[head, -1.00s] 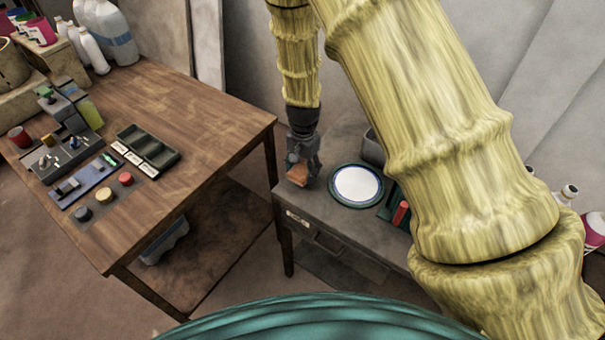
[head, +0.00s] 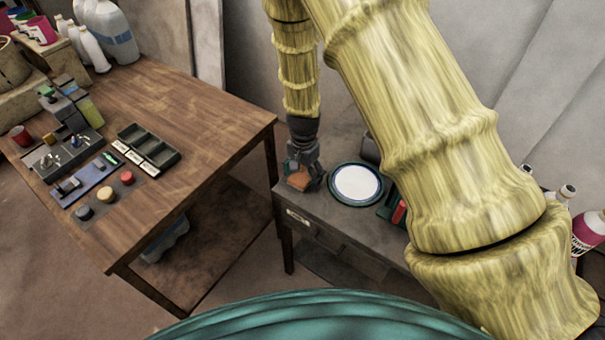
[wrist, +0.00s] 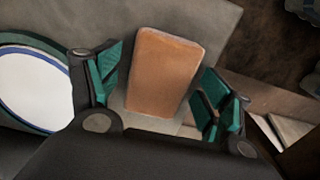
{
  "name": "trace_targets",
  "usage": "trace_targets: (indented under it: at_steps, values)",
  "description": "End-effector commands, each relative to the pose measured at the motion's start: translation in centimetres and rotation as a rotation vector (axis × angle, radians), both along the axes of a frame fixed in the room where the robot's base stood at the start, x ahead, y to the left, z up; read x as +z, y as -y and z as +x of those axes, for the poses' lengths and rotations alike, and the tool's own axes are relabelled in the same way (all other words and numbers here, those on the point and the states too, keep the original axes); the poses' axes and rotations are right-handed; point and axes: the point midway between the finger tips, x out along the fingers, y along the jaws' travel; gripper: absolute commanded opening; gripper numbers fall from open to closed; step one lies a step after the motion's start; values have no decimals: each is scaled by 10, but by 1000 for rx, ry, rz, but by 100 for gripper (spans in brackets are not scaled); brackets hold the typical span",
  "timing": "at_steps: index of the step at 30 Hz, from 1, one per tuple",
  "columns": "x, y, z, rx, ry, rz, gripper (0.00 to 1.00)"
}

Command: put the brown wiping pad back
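The brown wiping pad (head: 299,181) is at the left end of the grey side table, left of a round white disc. In the wrist view the pad (wrist: 164,72) is an orange-brown block between my fingers, its near end over a pale patch (wrist: 160,124). My gripper (head: 303,170) points down at the pad. In the wrist view my gripper (wrist: 162,90) has its teal-padded fingers spread on either side of the pad, with a gap at the left and a narrow one at the right. The pad's underside is hidden.
The white disc with a blue-green rim (head: 356,184) lies close right of my gripper. A green holder with a red item (head: 399,211) is beyond it. A wooden table (head: 205,120) with trays and knobs stands left, across a gap. White bottles (head: 565,195) stand far right.

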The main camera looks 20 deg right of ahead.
Motion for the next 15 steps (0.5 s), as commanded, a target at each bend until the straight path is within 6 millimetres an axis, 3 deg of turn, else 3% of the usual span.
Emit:
trace_targets:
  at_steps: [8,15]
  values:
    - [4,0,0,0,1,0,79]
    - [26,0,1,-1,3,0,79]
